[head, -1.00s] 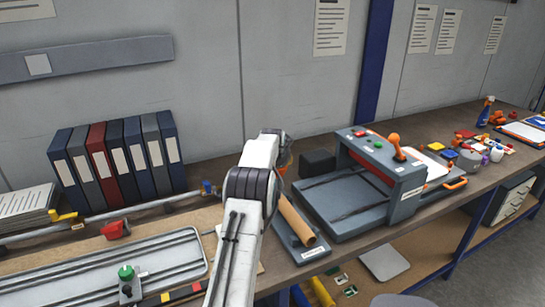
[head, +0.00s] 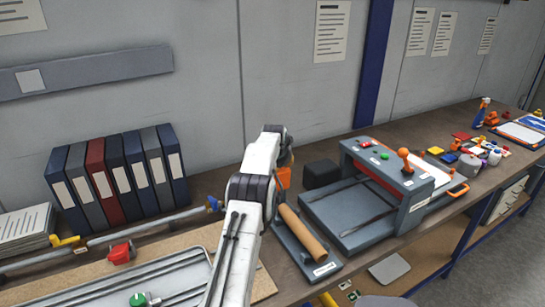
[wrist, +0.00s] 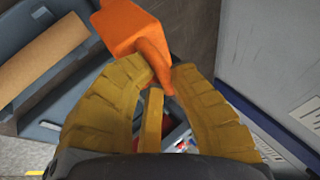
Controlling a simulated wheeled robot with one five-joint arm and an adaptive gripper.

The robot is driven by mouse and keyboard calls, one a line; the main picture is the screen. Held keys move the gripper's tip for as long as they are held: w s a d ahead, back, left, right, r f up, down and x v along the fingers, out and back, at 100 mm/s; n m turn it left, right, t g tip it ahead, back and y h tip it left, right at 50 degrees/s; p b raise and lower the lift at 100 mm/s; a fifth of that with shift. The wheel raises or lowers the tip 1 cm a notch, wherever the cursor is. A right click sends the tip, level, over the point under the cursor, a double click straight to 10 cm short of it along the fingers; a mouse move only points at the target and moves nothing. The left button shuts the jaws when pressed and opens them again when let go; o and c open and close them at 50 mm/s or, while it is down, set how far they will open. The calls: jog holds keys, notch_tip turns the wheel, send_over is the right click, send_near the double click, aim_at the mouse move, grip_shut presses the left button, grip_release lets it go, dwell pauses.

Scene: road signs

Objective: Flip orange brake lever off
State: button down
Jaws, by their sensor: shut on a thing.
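An orange lever-like piece (wrist: 135,28), with a block-shaped head and a narrow stem, shows at the top of the wrist view. The tips of my gripper (wrist: 160,74) are shut on its stem. The yellow-brown fingers stand on both sides of it. In the head view an orange part (head: 283,178) shows just right of my arm's far end, mostly hidden by the arm. My fingertips are hidden in that view. What the lever is mounted on cannot be made out.
A brown roll (head: 303,233) lies on a grey tray right of my arm. A grey machine (head: 385,190) with an orange knob (head: 404,155) stands beyond it. Folders (head: 115,180) stand at the left. A red clamp (head: 121,252) lies in front of them.

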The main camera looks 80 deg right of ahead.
jog(key=shift+w+d+r, duration=0.25)
jog(key=shift+d+r, duration=0.05)
jog(key=shift+d, duration=0.2)
jog(key=shift+w+d+r, duration=0.1)
jog(key=shift+w, duration=0.1)
dwell(0.3)
jog(key=c, duration=1.3)
grip_release()
jog(key=shift+o, duration=1)
jog(key=shift+f, duration=0.25)
jog(key=shift+a, duration=0.2)
jog(key=shift+w+a+r, duration=0.1)
jog(key=shift+a+r, duration=0.25)
jog(key=shift+r, duration=0.3)
jog(key=v, duration=1)
jog(key=shift+s+a+r, duration=0.15)
jog(key=shift+s+r, duration=0.2)
jog(key=shift+s, duration=0.2)
